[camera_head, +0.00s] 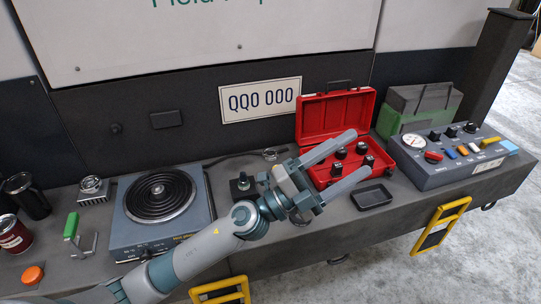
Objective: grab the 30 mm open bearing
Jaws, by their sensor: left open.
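My left gripper (362,152) is open, its two grey fingers spread and pointing up and right over the front part of an open red case (338,112). Several small dark round parts sit in the case, and one dark knob-like part (341,153) shows between the fingers. I see nothing held between the fingers. A small ring-like metal piece (270,153) lies on the bench left of the case; I cannot tell whether it is the 30 mm open bearing. Part of a round object (302,219) shows below the gripper, mostly hidden by it. My right gripper is out of view.
A small black tray (371,197) lies right of the gripper, near the front edge. A grey control box (437,176) stands at the right, a green case (440,112) behind it. A hot plate (190,223), green-handled tool (71,225) and red can (13,235) are at left.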

